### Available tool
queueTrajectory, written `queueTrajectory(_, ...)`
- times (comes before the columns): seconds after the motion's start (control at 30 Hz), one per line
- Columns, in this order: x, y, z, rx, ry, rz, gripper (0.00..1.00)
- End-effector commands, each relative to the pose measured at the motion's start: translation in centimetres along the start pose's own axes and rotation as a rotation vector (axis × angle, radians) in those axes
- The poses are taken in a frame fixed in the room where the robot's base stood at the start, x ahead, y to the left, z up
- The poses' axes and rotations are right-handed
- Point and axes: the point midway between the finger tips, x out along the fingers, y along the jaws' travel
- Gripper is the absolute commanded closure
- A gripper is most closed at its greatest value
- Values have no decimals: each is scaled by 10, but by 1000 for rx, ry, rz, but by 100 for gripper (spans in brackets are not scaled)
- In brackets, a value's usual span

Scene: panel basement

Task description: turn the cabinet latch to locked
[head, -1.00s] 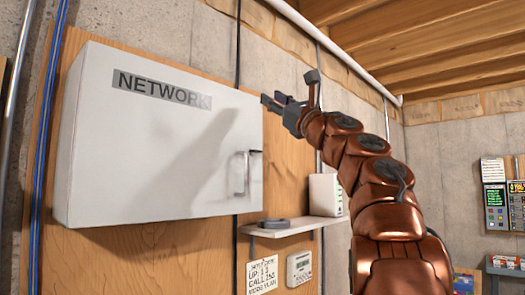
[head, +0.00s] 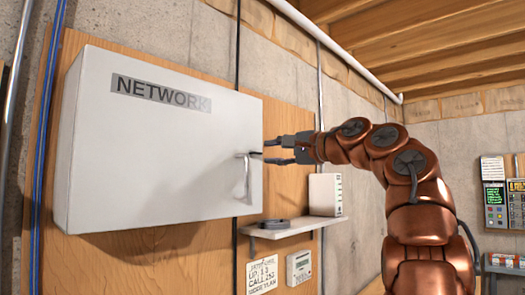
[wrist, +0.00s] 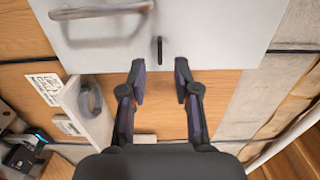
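The white cabinet (head: 150,165) marked NETWORK hangs on the wooden panel, its door closed. Its small dark latch (head: 255,152) sits near the door's right edge, beside the top of the metal handle (head: 240,178). In the wrist view, the latch (wrist: 159,48) is a short dark bar lying along the line of my fingers, horizontal on the door. My gripper (head: 270,151) is just right of the latch, pointing left at it. In the wrist view, my gripper (wrist: 160,76) is open and empty, the latch ahead of the gap between the fingertips, apart from both.
The handle (wrist: 100,12) is left of the latch in the wrist view. Below my gripper, a small shelf (head: 290,228) holds a dark coil (head: 273,223) and a white box (head: 325,194). A note (head: 262,274) and a small meter (head: 299,267) are lower on the panel.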

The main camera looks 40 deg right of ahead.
Motion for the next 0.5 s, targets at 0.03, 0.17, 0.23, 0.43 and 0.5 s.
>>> queueTrajectory(0.03,8,-3,0,4,-2,1,69)
queueTrajectory(0.17,25,-3,2,2,-3,3,69)
queueTrajectory(0.23,32,-3,2,1,-4,2,69)
queueTrajectory(0.43,43,-2,0,2,0,-1,69)
queueTrajectory(0.5,44,-1,0,2,0,-1,69)
